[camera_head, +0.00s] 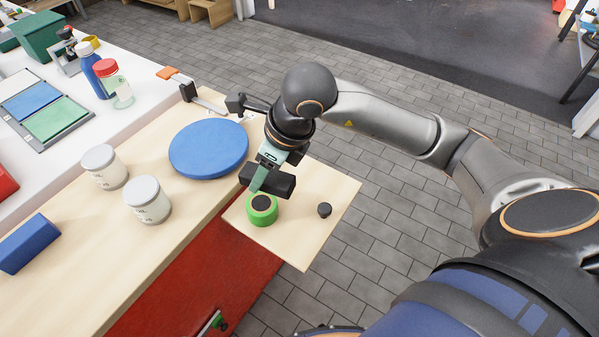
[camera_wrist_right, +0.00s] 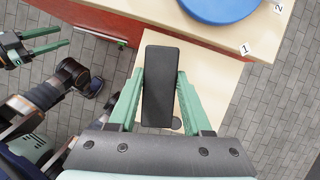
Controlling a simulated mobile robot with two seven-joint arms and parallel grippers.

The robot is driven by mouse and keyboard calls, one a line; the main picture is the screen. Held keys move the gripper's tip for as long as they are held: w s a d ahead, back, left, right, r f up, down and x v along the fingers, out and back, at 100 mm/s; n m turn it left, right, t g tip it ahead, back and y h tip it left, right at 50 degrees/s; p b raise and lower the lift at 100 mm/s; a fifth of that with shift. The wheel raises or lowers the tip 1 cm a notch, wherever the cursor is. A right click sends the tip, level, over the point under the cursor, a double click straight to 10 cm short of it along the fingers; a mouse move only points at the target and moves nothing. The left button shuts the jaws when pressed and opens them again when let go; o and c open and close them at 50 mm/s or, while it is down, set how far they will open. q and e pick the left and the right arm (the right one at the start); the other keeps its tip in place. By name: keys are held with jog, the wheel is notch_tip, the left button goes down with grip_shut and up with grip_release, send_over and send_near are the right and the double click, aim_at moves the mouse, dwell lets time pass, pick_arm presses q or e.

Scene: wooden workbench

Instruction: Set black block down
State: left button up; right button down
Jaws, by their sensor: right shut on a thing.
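The black block (camera_head: 272,181) is a dark oblong bar between the fingers of my right gripper (camera_head: 262,178). In the right wrist view the block (camera_wrist_right: 160,88) lies lengthwise between the two green fingers of that gripper (camera_wrist_right: 160,85). In the head view it appears just above and behind a green ring-shaped roll (camera_head: 262,215). I cannot tell how high it is above the light wooden board (camera_head: 300,242). My left gripper (camera_wrist_right: 65,37) shows in the right wrist view at the left edge, with its fingers apart and empty, over the grey floor.
A small black knob-like piece (camera_head: 324,210) stands on the board, right of the green roll. A blue disc (camera_head: 208,148), two lidded jars (camera_head: 104,168) (camera_head: 147,201) and a blue block (camera_head: 27,244) are on the workbench. The board's front corner is clear.

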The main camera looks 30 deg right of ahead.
jog(key=shift+w+r+m+h, duration=0.15)
jog(key=shift+m+h, duration=0.15)
jog(key=shift+m, duration=0.6)
jog(key=shift+w+d, duration=0.1)
jog(key=shift+d, duration=0.1)
jog(key=shift+m, duration=0.3)
jog(key=w+d+f, duration=0.2)
jog(key=d, duration=0.1)
jog(key=w+d+f+b, duration=0.1)
jog(key=w+d+f, duration=0.1)
jog(key=d+f, duration=0.1)
jog(key=w+d+f, duration=0.2)
jog(key=d+f, duration=0.1)
jog(key=d, duration=0.1)
jog(key=shift+d+f, duration=0.1)
jog(key=shift+d, duration=0.2)
jog(key=shift+w+d+f, duration=0.35)
jog(key=shift+d+f, duration=0.15)
jog(key=shift+f, duration=0.15)
notch_tip(320, 180, down, 3)
jog(key=shift+w+d+f+b, duration=0.1)
jog(key=shift+f+b, duration=0.1)
jog(key=shift+b, duration=0.15)
